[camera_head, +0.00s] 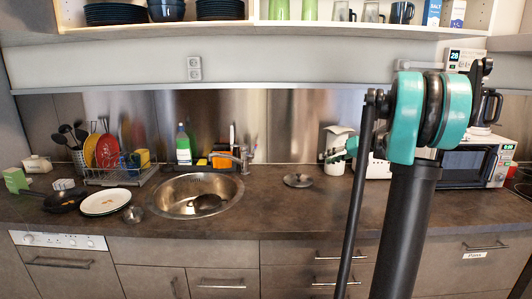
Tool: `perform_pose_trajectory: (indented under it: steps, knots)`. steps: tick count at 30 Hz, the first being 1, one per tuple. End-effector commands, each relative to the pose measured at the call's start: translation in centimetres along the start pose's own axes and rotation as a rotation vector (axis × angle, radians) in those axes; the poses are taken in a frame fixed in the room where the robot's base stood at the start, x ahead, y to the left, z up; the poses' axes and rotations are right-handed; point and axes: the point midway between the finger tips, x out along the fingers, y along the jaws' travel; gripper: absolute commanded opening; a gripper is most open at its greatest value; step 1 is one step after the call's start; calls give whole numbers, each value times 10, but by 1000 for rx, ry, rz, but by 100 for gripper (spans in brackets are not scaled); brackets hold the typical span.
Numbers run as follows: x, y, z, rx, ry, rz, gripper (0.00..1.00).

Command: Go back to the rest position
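My arm rises on the right side of the head view, with a thick black link, a thin black rod beside it and a large teal and black joint at the top. It stands in front of the counter and covers part of the microwave (465,165) and the wall. My gripper cannot be made out in this view, so its fingers and anything in them are hidden. An upper cabinet (218,28) across the top shows open shelves with dark plates, bowls, green glasses and cups; its flap is not visible.
The counter (270,215) holds a round sink (180,195), a dish rack (120,172), a pan (66,198), a white plate (105,202) and a pot lid (298,180). Closed drawers (310,262) line the front. The counter's middle has free room.

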Motion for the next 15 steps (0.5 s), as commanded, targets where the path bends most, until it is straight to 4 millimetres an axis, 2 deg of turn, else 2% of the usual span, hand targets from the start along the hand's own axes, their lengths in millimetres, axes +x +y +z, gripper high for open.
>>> perform_pose_trajectory:
  steps: [8,11,15]
  knots:
    - [11,-17,51,16,-73,66,30]
    - [16,-24,78,23,-110,104,30]
    - [20,-36,128,32,-168,175,30]
